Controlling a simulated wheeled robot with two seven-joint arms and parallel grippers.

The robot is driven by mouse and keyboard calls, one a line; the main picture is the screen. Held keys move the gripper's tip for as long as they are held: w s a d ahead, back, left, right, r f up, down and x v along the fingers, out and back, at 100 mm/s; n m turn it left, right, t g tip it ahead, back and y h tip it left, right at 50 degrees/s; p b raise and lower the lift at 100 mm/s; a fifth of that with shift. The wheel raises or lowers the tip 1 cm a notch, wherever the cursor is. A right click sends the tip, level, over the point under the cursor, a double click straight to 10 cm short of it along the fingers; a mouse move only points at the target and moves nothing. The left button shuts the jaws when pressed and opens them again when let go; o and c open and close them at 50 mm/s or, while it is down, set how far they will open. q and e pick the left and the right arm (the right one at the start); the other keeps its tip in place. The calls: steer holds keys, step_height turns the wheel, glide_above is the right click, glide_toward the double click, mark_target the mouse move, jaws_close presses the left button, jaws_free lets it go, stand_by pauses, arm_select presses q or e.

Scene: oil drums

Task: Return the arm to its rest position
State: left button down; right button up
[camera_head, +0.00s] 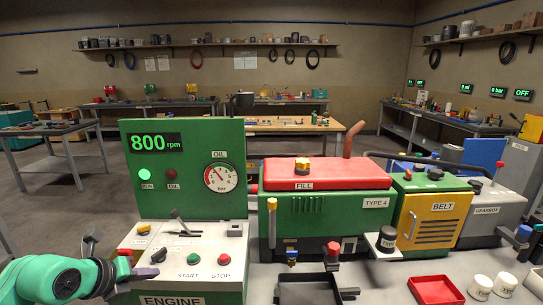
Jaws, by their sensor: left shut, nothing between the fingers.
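My left arm comes in at the lower left as a green link. Its dark left gripper (142,272) is low at the left front of the engine control panel (215,258), shut and empty. I cannot tell whether it touches the panel. The panel has a lever, a green START button (193,258) and a red STOP button (223,260). The green board (205,210) behind it reads 800 rpm with a green RUN lamp lit. My right gripper is not in view.
A green engine with a red FILL cover (325,173) stands right of the panel, beside a BELT unit (435,215) and a grey gearbox (493,205). In front are a black tray (310,292), a red tray (436,290) and white cups. Workbenches stand behind.

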arm_select(q)
step_height(320, 180, down, 18)
steer(key=w+a+n+t+h, duration=0.2)
steer(key=n+t+h, duration=0.15)
steer(key=n, duration=1.05)
steer(key=s+a+f+n+g+y, duration=0.1)
steer(key=s+f+n+y, duration=0.15)
steer(key=f, duration=0.45)
steer(key=s+a+f+n+y, duration=0.1)
steer(key=s+f+n, duration=0.25)
steer(key=f, duration=0.25)
steer(key=s+a+f+n+g+y, duration=0.1)
steer(key=s+a+f+n+y, duration=0.1)
steer(key=s+f, duration=0.35)
steer(key=s+d+f+n+g, duration=0.2)
steer(key=s+f, duration=0.4)
steer(key=s, duration=0.4)
steer(key=s+d+f+n+g, duration=0.2)
steer(key=s+f, duration=0.4)
steer(key=s, duration=0.4)
steer(key=s+d+f+n+g, duration=0.2)
steer(key=s+d+f+g, duration=0.2)
steer(key=s+f, duration=0.3)
steer(key=s+g, duration=0.1)
steer(key=s, duration=0.2)
steer(key=shift+d+y, duration=0.3)
steer(key=shift+d, duration=0.05)
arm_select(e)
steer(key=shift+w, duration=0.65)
